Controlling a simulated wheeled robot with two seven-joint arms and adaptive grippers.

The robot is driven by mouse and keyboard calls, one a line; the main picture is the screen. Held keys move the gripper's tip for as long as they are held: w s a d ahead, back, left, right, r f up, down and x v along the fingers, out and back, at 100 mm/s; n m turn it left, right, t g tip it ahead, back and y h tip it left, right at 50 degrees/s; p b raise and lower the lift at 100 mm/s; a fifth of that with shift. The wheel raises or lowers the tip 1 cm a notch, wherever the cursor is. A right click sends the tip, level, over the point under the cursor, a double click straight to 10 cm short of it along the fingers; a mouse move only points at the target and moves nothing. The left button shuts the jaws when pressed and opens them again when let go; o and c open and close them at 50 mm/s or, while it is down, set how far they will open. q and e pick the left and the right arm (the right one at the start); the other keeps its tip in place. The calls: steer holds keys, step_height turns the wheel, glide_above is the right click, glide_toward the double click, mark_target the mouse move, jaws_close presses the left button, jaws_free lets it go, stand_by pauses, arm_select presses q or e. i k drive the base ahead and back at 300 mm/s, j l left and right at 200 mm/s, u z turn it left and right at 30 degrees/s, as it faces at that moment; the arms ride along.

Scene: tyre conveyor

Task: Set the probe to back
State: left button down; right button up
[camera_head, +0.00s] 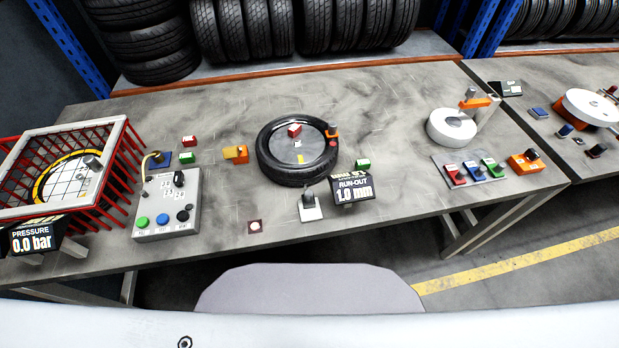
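No part is marked as the probe. A small orange and black device (333,132) stands at the right rim of a black tyre (272,172) lying flat on the grey table, and it may be the probe. In front of the tyre, a small lever switch (308,205) with a dark upright handle stands on a light plate. Any marking on it is too small to read. Beside it, a black display (352,190) reads "RUN-OUT 1.0 mm". Neither of my grippers is in view.
A red cage (118,165) and a pressure display (33,238) reading 0.0 bar are at left. A grey button box (167,205) stands beside them. Small coloured blocks surround the tyre. A white round machine (452,128) stands at right. The table's (400,100) back middle is mostly clear.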

mark_target(308, 200)
steer(key=i+j+z, duration=0.15)
steer(key=k+j+z, duration=0.35)
steer(key=k+j, duration=0.35)
steer(key=j, duration=0.2)
steer(key=k+j+z, duration=0.35)
steer(key=k+j, duration=0.35)
steer(key=k, duration=0.05)
